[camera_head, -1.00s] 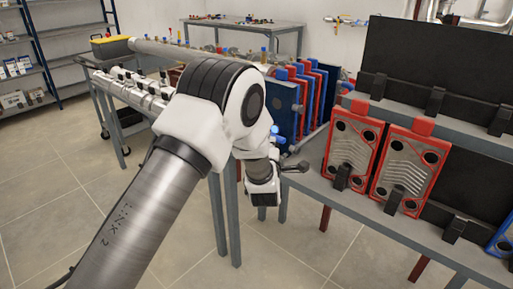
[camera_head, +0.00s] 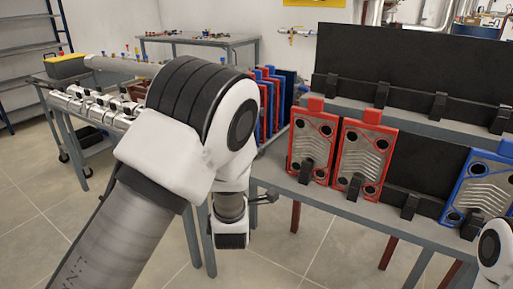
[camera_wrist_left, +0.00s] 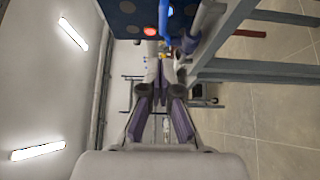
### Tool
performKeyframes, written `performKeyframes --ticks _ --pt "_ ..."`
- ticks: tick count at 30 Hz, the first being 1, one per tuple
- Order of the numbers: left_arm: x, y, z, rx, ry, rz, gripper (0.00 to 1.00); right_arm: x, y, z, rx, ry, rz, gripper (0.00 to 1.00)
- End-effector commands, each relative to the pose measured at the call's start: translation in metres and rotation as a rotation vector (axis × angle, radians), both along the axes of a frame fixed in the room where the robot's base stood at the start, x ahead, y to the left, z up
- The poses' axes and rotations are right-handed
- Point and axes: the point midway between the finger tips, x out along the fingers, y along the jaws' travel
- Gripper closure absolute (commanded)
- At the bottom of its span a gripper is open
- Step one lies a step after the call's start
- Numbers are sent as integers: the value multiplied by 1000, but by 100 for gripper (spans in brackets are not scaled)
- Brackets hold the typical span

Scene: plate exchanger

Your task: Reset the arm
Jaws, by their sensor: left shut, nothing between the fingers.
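My left arm crosses the head view from the lower left and bends down in front of the workbench. The fingers of my left gripper (camera_wrist_left: 160,92) show in the left wrist view, shut with nothing between them. In that view the gripper is apart from the bench and the plates. In the head view the gripper is mostly hidden behind my arm and wrist. Part of my right arm shows at the lower right edge of the head view; its gripper is out of the picture.
Two red-framed plates (camera_head: 313,146) (camera_head: 363,158) and a blue-framed plate (camera_head: 484,188) stand upright on the grey bench (camera_head: 275,172). A black board (camera_head: 410,72) stands behind. The plate stack (camera_head: 272,98) is partly hidden by my arm. Open tiled floor (camera_head: 290,262) lies in front.

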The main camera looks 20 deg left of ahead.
Motion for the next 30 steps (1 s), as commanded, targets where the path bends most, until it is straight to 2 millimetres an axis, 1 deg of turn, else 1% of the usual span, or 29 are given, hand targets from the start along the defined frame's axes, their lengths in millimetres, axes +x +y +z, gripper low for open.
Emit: performKeyframes --ticks 2,4,5,7,8,9,11,12,14,15,17,18,20,21,24,27,30 --pt "0 0 -1 0 1 0 100 0 0 0 0 0 0 52" --pt "-2 1 -6 -2 22 2 100 0 0 7 0 -1 0 52" --pt "-3 3 -11 -5 41 6 100 0 0 12 0 0 0 52" --pt "-13 13 -35 -21 114 26 100 0 0 30 0 0 0 52" --pt "-22 19 -50 -28 161 36 100 0 0 38 0 -1 0 52" --pt "-37 26 -74 -38 237 42 100 0 0 49 0 -1 0 52" --pt "-68 33 -114 -41 392 31 100 0 0 65 0 -1 0 52" --pt "-94 35 -141 -15 520 7 100 0 0 74 0 -1 0 52" --pt "-137 36 -178 52 726 -58 100 0 0 85 0 -1 0 52" --pt "-168 35 -199 107 867 -123 100 0 0 92 0 -1 0 52" --pt "-217 30 -224 203 1074 -256 100 0 0 101 0 -1 0 52" --pt "-252 25 -237 277 1206 -374 100 0 0 106 0 -1 0 52" --pt "-304 14 -249 405 1384 -607 100 0 0 111 0 -1 0 52" --pt "-333 7 -254 501 1466 -787 100 0 0 111 0 -1 0 52" --pt "-370 -9 -256 736 1523 -1172 100 0 0 105 0 0 0 52" --pt "-383 -14 -256 896 1505 -1389 100 0 0 105 0 0 0 52" --pt "-384 -14 -256 965 1488 -1455 100 0 0 105 0 0 0 52"
